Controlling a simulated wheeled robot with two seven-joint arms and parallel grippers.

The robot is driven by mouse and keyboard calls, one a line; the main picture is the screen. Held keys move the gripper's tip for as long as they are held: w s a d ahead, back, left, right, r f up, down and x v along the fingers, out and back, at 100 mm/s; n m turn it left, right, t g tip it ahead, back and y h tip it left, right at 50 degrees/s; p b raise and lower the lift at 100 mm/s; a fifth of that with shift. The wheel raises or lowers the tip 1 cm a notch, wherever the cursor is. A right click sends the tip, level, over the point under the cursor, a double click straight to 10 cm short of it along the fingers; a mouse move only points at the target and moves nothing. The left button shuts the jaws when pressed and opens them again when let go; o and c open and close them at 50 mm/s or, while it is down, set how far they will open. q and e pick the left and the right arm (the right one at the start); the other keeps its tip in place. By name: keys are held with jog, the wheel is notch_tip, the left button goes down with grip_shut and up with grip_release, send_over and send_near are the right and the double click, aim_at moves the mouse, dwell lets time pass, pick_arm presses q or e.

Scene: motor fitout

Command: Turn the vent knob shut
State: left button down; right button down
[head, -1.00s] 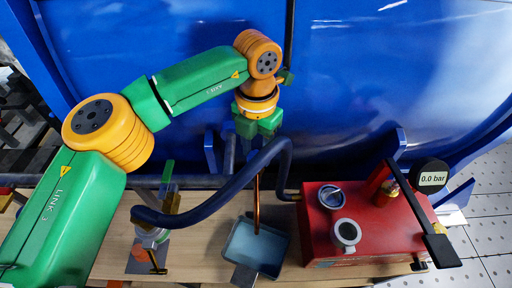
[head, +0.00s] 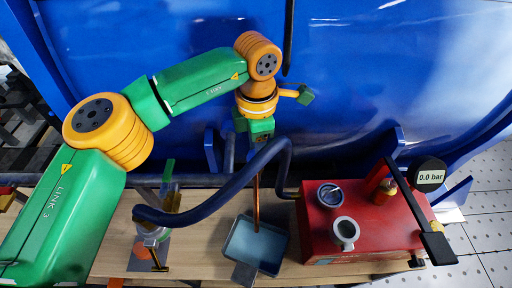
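My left arm reaches in from the left, and its wrist points down in front of the blue casing. The green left gripper (head: 254,128) is at the end of it, above a thin copper tube (head: 257,195) that runs down to a blue-grey tray (head: 257,245). I cannot make out its fingertips or whether they hold anything. No vent knob can be clearly made out; the spot under the gripper is hidden by the wrist and gripper. My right gripper is not in view.
A dark blue hose (head: 228,189) bends past just below the gripper. A red pump box (head: 320,240) with a black lever (head: 415,205) and a gauge reading 0.0 bar (head: 430,176) stands right. A valve with a green handle (head: 168,170) stands left on the wooden bench (head: 205,262).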

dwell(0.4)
pick_arm(q)
jog(key=shift+c, duration=1.9)
grip_release()
jog(key=shift+d, duration=0.15)
jog(key=shift+w+r, duration=0.1)
jog(key=shift+r, duration=0.3)
notch_tip(320, 180, up, 6)
jog(key=shift+r, duration=0.2)
